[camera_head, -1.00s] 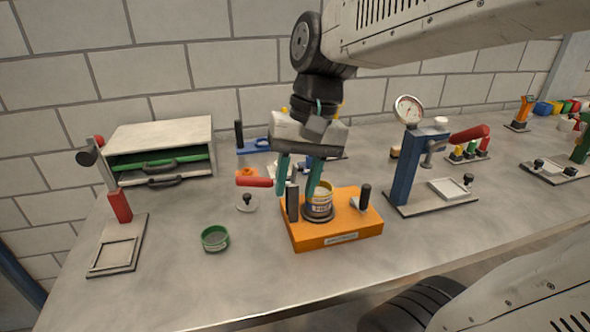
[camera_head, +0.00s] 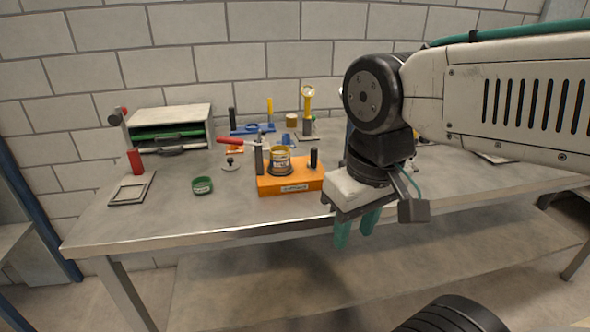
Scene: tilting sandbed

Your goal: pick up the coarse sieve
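A low round sieve-like ring with a green rim and a small pale label (camera_head: 202,186) lies on the bench, left of the orange block. A round cup with a yellow rim (camera_head: 280,160) stands in the orange block (camera_head: 290,183). The labels are too small to read, so I cannot tell which is the coarse sieve. My gripper (camera_head: 356,231) points down in front of the bench's front edge, right of the orange block. Its green fingers are apart with nothing visible between them.
A grey cabinet with green and grey drawers (camera_head: 172,125) stands at the back left. A flat frame stand with a red handle (camera_head: 130,188) is at the left. A blue stand (camera_head: 252,128) is behind.

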